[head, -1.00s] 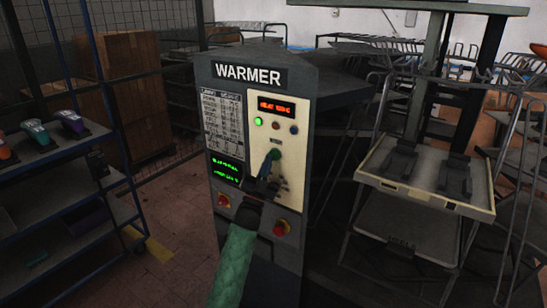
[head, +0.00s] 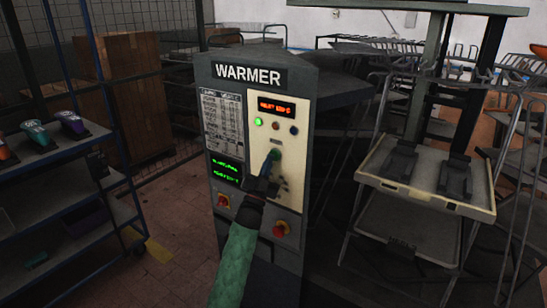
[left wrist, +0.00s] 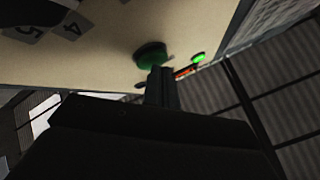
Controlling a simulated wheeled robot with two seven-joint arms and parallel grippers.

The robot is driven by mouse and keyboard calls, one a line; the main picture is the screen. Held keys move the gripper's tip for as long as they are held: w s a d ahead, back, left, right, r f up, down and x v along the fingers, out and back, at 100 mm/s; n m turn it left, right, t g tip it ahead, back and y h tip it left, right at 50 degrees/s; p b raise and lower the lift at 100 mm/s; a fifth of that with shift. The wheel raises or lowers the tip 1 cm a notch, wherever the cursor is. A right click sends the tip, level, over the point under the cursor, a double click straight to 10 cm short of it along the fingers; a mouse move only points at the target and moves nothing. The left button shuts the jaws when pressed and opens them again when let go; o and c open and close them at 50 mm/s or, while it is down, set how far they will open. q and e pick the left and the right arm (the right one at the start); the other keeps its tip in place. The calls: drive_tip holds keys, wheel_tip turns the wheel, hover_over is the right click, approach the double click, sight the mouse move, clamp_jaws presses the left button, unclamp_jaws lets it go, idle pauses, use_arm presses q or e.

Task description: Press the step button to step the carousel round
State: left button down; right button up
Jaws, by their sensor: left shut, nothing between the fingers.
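The warmer cabinet (head: 212,110) stands in the middle of the head view. Its cream panel carries the green step button, which is mostly hidden there behind my gripper's tips. In the left wrist view the green button (left wrist: 150,52) is plain, a round cap standing out from the panel. My left gripper (head: 270,160) is shut and empty, pointing up at the panel. In the left wrist view its fingertips (left wrist: 159,72) overlap the button's near edge; I cannot tell whether they touch it. The carousel's wire racks (head: 375,42) show behind the cabinet. My right gripper is out of view.
Red knobs (head: 280,229) sit low on the cabinet front. A lit red display (head: 276,107) and a green lamp (head: 258,122) are above the button.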

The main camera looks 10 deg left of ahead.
use_arm(q)
drive_tip(key=shift+w, duration=0.2)
idle(0.3)
drive_tip(key=shift+s, duration=0.2)
drive_tip(key=shift+s+a, duration=0.2)
drive_tip(key=shift+s, duration=0.45)
drive_tip(key=shift+s+a+p, duration=0.2)
drive_tip(key=shift+s+a, duration=0.1)
drive_tip(key=shift+s, duration=0.5)
drive_tip(key=shift+s+a+p, duration=0.15)
drive_tip(key=shift+s+a, duration=0.1)
drive_tip(key=shift+s, duration=0.5)
drive_tip(key=shift+s+a+p, duration=0.2)
drive_tip(key=shift+s+a, duration=0.1)
drive_tip(key=shift+s, duration=0.5)
drive_tip(key=s+a+p, duration=0.1)
drive_tip(key=s+a, duration=0.1)
drive_tip(key=s, duration=0.4)
drive_tip(key=shift+s+a, duration=0.2)
drive_tip(key=shift+s, duration=0.1)
